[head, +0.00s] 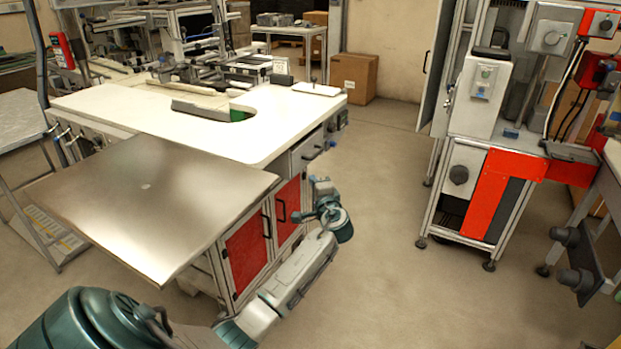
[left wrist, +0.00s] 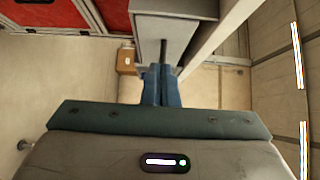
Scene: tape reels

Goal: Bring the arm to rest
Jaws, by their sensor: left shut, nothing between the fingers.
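My left arm comes in from the bottom left of the head view and reaches forward over the floor. Its gripper (head: 323,186) is up in front of the red cabinet doors, clear of the worktable's right side. In the left wrist view, the two blue fingers (left wrist: 161,88) are together with nothing between them. I see no tape reel that I can make out. My right gripper does not show.
The white worktable (head: 290,118) with a bare metal plate (head: 150,195) stands at the left. A machine frame with a red panel (head: 492,195) stands at the right. A cardboard box (head: 354,76) is at the back. Open floor (head: 400,270) lies between.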

